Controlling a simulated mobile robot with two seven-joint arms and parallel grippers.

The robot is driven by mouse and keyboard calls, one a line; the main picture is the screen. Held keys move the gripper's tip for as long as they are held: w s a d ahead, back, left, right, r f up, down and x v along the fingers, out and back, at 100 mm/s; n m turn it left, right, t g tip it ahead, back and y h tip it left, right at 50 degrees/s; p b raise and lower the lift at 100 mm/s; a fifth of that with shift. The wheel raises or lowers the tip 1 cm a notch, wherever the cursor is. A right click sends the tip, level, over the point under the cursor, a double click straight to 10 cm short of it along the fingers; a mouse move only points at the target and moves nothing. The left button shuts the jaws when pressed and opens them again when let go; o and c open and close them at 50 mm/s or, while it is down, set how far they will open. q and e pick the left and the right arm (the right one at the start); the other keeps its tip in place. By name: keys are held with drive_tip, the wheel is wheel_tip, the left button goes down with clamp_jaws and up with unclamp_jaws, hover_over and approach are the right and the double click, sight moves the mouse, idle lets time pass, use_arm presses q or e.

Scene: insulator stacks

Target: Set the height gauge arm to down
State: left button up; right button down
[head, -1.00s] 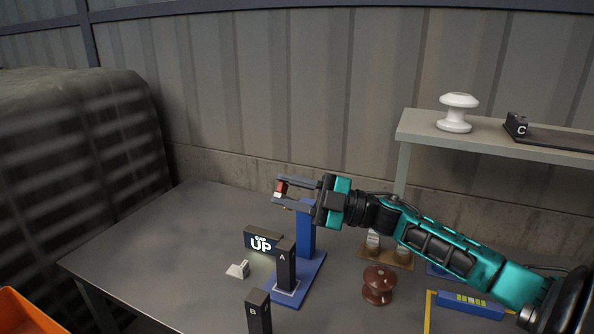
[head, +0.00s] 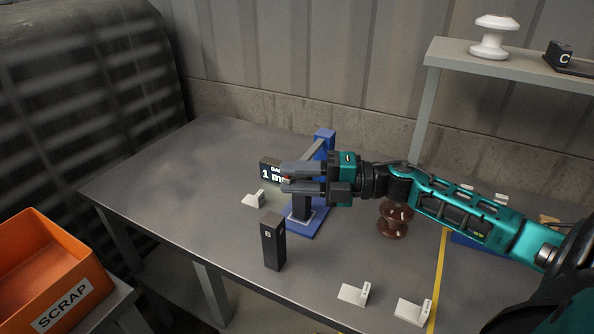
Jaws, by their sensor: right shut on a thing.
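The height gauge has a blue column (head: 324,143) on a blue base (head: 312,222), with a dark display (head: 268,170) beside it reading "1 m…", the rest hidden by my gripper. A grey gauge arm (head: 313,148) slopes from the column top down to my right gripper. My right gripper (head: 286,178) is shut on the gauge arm's end, and a bit of red shows between its fingers. It hangs just over a dark block (head: 301,206) on the base, whose top is hidden. My left gripper is out of view.
A dark block B (head: 272,244) stands in front of the gauge. A brown insulator (head: 394,220) is to its right, partly behind my arm. White tags (head: 354,294) lie near the front. A shelf (head: 480,58) holds a white insulator (head: 492,38). An orange scrap bin (head: 45,270) is at left.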

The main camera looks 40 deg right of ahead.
drive_tip(key=shift+w+d+f, duration=0.1)
idle(0.4)
drive_tip(key=c, duration=1.1)
unclamp_jaws()
drive_tip(key=shift+c, duration=0.2)
drive_tip(key=shift+o, duration=0.9)
drive_tip(key=v, duration=1.3)
